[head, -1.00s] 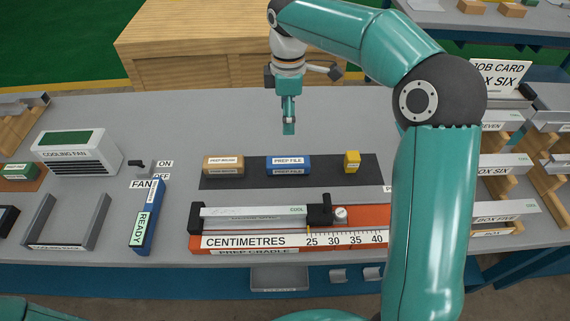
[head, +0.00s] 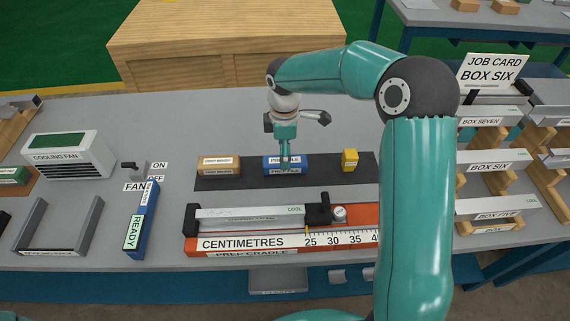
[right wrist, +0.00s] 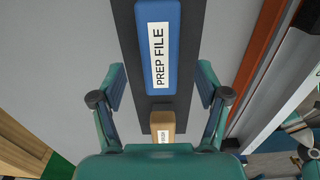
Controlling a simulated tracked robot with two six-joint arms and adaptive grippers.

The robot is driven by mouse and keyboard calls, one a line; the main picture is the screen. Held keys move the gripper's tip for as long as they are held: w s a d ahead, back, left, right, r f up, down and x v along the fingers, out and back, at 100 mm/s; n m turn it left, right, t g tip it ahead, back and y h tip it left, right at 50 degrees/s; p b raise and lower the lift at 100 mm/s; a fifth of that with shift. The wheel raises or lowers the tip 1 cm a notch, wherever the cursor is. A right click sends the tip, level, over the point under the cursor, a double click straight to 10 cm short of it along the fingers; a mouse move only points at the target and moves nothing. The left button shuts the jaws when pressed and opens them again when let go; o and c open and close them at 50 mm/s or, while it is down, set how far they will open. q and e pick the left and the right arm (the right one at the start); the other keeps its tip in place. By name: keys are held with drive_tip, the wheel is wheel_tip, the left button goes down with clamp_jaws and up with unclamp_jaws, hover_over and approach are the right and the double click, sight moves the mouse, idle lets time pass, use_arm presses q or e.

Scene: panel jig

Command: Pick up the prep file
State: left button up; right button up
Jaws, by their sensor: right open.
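The prep file (head: 299,163) is a blue block with a white label, lying on a dark mat (head: 240,183) between a brown block and a yellow block. In the right wrist view the prep file (right wrist: 158,45) lies ahead of the fingers, roughly centred between them. My right gripper (head: 285,163) is over the prep file in the head view and hides a little of it. In the right wrist view its two fingers (right wrist: 160,85) are spread apart, with nothing between them gripped. My left gripper is not in view.
A brown brush block (head: 219,165) and a yellow block (head: 349,159) share the mat. The orange prep cradle (head: 265,242) with a metal bar is in front. A cooling fan (head: 68,157) and a blue READY block (head: 141,222) stand left. Racked boxes (head: 490,168) stand right.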

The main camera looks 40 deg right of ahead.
wheel_tip(320, 180, down, 5)
drive_tip(key=shift+r, duration=0.2)
clamp_jaws()
idle(0.4)
